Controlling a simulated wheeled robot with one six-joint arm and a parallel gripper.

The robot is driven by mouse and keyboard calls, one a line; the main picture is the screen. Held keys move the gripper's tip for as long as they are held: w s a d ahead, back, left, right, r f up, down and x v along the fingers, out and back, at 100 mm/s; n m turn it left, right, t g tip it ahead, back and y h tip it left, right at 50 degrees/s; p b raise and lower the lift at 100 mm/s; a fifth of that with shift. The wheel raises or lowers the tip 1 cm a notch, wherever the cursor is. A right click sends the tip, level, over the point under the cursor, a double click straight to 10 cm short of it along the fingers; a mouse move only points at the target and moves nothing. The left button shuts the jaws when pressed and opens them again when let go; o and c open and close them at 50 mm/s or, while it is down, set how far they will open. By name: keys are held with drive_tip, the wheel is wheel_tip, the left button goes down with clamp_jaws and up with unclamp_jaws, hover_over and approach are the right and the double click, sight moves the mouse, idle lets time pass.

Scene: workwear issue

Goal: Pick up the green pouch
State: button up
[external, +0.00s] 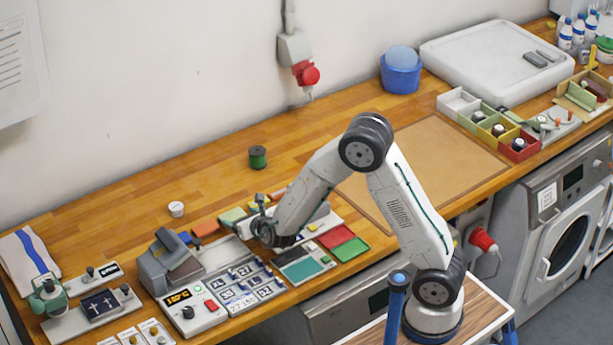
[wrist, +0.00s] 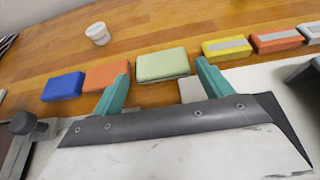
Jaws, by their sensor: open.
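The pale green pouch (wrist: 162,65) lies flat on the wooden worktop, in a row of coloured pouches. It also shows in the external view (external: 232,215), just left of my gripper (external: 258,212). In the wrist view the two teal fingers of my gripper (wrist: 162,83) are spread apart and empty. The pouch sits ahead of them, near the gap between their tips. I cannot tell how high the fingers are above the worktop.
An orange pouch (wrist: 106,75) and a blue one (wrist: 63,87) lie left of the green pouch; a yellow one (wrist: 227,48) lies right. A white cup (wrist: 98,34) stands behind. A keypad device (external: 215,305) stands in front. The worktop behind the row is mostly clear.

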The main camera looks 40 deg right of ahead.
sight(232, 215)
drive_tip(key=x, duration=0.5)
drive_tip(key=shift+f, duration=0.2)
drive_tip(key=c, duration=0.6)
drive_tip(key=shift+r, duration=0.15)
